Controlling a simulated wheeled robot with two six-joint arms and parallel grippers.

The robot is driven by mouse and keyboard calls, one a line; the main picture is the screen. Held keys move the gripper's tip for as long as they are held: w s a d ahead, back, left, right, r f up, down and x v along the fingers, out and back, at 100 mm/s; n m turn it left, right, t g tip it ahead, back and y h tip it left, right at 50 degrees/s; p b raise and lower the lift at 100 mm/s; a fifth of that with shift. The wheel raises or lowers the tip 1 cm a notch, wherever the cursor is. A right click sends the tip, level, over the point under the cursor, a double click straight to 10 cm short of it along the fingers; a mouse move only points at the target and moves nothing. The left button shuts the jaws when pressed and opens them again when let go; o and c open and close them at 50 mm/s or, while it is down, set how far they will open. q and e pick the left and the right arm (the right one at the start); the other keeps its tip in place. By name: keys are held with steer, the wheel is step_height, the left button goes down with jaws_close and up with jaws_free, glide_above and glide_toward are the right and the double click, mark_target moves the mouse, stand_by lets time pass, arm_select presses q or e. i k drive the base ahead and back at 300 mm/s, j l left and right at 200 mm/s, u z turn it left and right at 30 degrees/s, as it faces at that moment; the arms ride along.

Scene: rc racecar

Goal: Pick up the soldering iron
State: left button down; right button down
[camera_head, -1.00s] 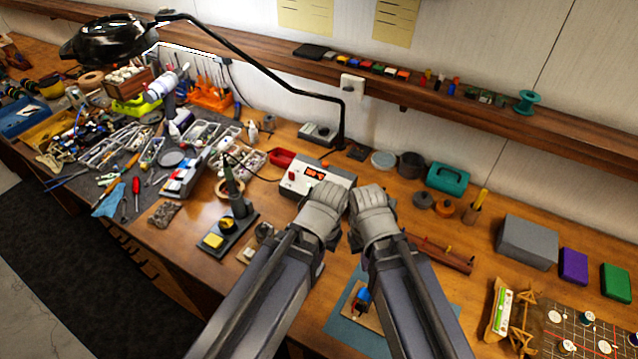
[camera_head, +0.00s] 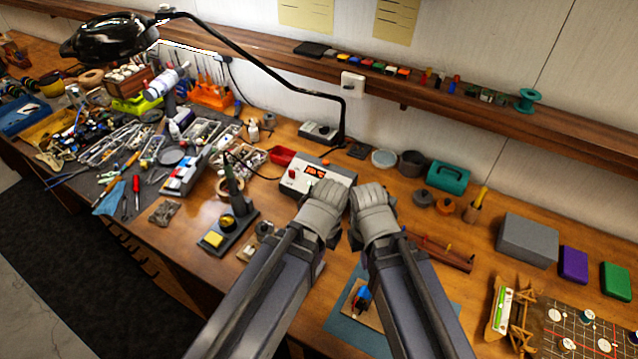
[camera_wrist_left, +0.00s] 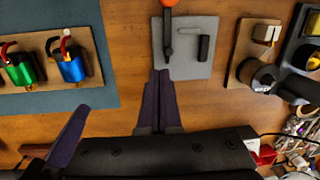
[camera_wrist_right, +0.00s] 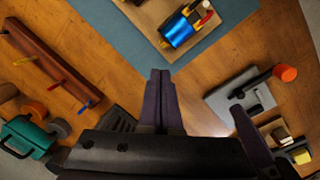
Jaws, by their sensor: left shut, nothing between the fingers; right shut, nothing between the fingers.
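What looks like the soldering iron (camera_head: 232,184) stands nearly upright, with a dark grey-green handle, in its dark stand (camera_head: 236,230) in the head view. The stand has a yellow sponge and lies left of both grippers. My left gripper (camera_head: 326,190) and right gripper (camera_head: 368,192) are side by side over the table's middle, in front of the white station (camera_head: 318,182). Both are empty, apart from the iron. The left fingers (camera_wrist_left: 160,80) and right fingers (camera_wrist_right: 160,78) are closed together in the wrist views. The iron is not clearly identifiable in either wrist view.
A lamp arm (camera_head: 262,72) arches over the back of the bench. Tools and trays crowd the left. A blue mat (camera_head: 340,328) with motors lies below my forearms. A grey plate with an orange-handled lever (camera_wrist_left: 186,62) lies near the left fingers. A grey box (camera_head: 527,240) stands right.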

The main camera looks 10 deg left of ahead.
mark_target(234, 190)
steer(key=j+u, duration=0.1)
steer(key=u, duration=0.3)
steer(key=i+j+u, duration=0.1)
steer(key=u, duration=0.25)
steer(key=k+j, duration=0.15)
steer(key=k, duration=0.15)
steer(key=k+j, duration=0.15)
steer(key=k, duration=0.2)
